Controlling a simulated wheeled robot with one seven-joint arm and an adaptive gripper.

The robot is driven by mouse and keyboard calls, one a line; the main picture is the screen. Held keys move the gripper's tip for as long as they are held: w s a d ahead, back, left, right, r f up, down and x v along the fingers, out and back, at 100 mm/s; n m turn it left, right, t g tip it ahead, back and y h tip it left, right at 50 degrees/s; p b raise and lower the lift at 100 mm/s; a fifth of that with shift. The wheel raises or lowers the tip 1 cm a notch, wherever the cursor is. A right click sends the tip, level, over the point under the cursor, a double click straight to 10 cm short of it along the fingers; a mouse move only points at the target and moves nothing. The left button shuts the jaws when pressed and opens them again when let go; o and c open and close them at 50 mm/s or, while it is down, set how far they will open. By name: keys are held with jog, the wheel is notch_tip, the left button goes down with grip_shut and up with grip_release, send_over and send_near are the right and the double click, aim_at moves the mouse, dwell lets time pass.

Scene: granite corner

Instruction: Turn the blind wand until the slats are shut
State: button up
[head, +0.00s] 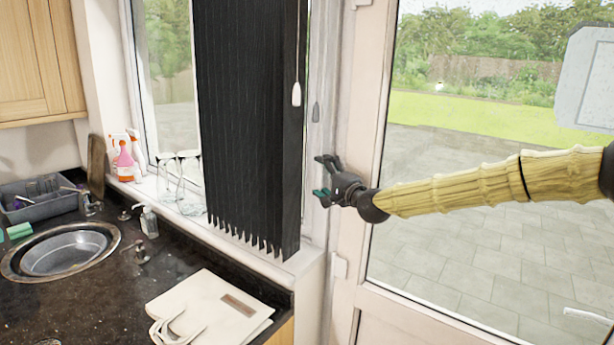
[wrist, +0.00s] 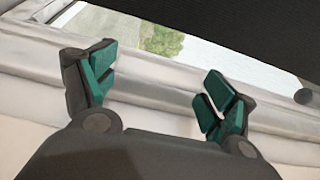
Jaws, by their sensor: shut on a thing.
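The dark vertical blind (head: 240,120) hangs in front of the window, its slats bunched together and turned partly edge-on. A thin pale wand or cord with a white end piece (head: 296,95) hangs in front of its right edge. My gripper (head: 321,176) is below and right of both, in front of the white frame. In the wrist view its green-padded fingers (wrist: 157,92) stand well apart, and I see nothing between them. A dark round end (wrist: 305,97), which I cannot identify, shows at the right.
A white sill (head: 225,235) runs under the blind, with clear glasses (head: 188,172) and spray bottles (head: 124,155) at its left. A glazed door (head: 480,200) is behind my arm. A folded cream bag (head: 205,310) lies on the dark counter. A round sink (head: 60,252) is at the left.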

jog(key=shift+s+a, duration=0.1)
jog(key=shift+a, duration=0.2)
jog(key=shift+a+m+t+h+b, duration=0.25)
jog(key=shift+m+t+h+b, duration=0.5)
jog(key=shift+h, duration=0.35)
jog(key=m+h+b, duration=0.1)
jog(key=h, duration=0.1)
jog(key=m+h+b, duration=0.1)
jog(key=m+h, duration=0.1)
jog(key=h, duration=0.1)
jog(key=m+t+h+b, duration=0.1)
jog(key=m+h, duration=0.1)
jog(key=shift+a+f+h, duration=0.15)
jog(key=shift+a+h, duration=0.15)
jog(key=shift+a, duration=0.05)
jog(key=m+h+b, duration=0.1)
jog(key=m+h, duration=0.1)
jog(key=h, duration=0.1)
jog(key=shift+a+b, duration=0.1)
jog(key=shift+b, duration=0.3)
jog(key=shift+s+m+g+h+b, duration=0.1)
jog(key=shift+m+g+h+b, duration=0.3)
jog(key=shift+m+h, duration=0.6)
jog(key=shift+r+n, duration=0.2)
jog(key=shift+n, duration=0.05)
jog(key=shift+r, duration=0.1)
